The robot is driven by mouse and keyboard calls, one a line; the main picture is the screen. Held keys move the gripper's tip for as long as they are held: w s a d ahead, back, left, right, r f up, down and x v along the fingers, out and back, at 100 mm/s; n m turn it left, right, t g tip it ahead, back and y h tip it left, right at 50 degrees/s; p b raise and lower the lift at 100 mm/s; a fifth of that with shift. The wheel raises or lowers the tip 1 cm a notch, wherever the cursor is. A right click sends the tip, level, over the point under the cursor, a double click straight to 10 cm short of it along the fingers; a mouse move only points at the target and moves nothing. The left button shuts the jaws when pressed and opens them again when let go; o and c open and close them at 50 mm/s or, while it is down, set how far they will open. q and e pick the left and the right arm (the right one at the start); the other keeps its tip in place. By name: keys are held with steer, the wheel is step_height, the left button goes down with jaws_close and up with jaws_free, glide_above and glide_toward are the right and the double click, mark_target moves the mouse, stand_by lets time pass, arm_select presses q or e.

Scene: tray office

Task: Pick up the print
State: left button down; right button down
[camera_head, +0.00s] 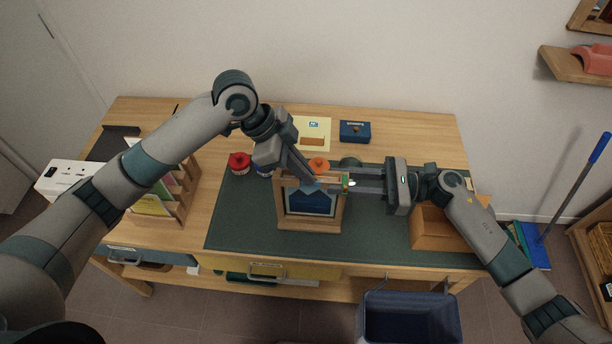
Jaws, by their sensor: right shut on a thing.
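A wooden frame (282,217) stands on the green desk mat, with a dark blue picture (310,204) inside it; this may be the print. A pale sheet (316,126) with a small picture on it lies at the back of the desk. My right gripper (346,183) reaches in from the right and is shut on a small green and orange thing (345,181) by the frame's upper right corner. My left gripper (316,186) points down at the frame's top. Its fingertips overlap the frame, and I cannot tell whether they touch it or how far apart they are.
A red pot (240,161), a blue box (354,131) and an orange-lidded item (318,164) stand behind the frame. A wooden rack with papers (178,216) stands left, an open brown box (430,240) right. A dark bin (408,322) is in front.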

arm_select(q)
step_height(320, 180, up, 28)
arm_select(e)
steer(key=shift+f, duration=0.1)
stand_by(0.4)
arm_select(q)
steer(key=shift+w, duration=0.1)
arm_select(e)
steer(key=c, duration=1.3)
jaws_free()
steer(key=shift+a, duration=0.1)
steer(key=shift+c, duration=0.2)
steer(key=d, duration=1.2)
